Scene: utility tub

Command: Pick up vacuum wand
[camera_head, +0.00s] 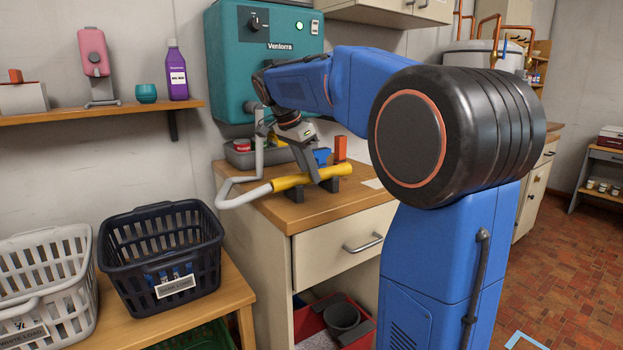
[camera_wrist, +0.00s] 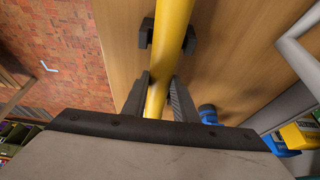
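The vacuum wand (camera_head: 285,183) has a yellow grip section and a bent pale grey tube. It lies across black cradles on a wooden counter, and the tube hangs past the counter's left edge. The yellow section also shows in the wrist view (camera_wrist: 173,28), passing through a black cradle (camera_wrist: 189,40). My gripper (camera_head: 313,172) reaches down over the yellow section. In the wrist view my gripper's fingers (camera_wrist: 161,80) stand on either side of it, with a narrow gap that looks visible on the right. The fingers look open; any contact at the tips is hard to see.
A teal wall box (camera_head: 233,55) stands behind the counter (camera_head: 335,207). An orange block (camera_head: 340,148) and a grey tray (camera_head: 240,158) sit near the wand. A dark basket (camera_head: 128,250) and a white basket (camera_head: 70,293) stand on a lower bench at left.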

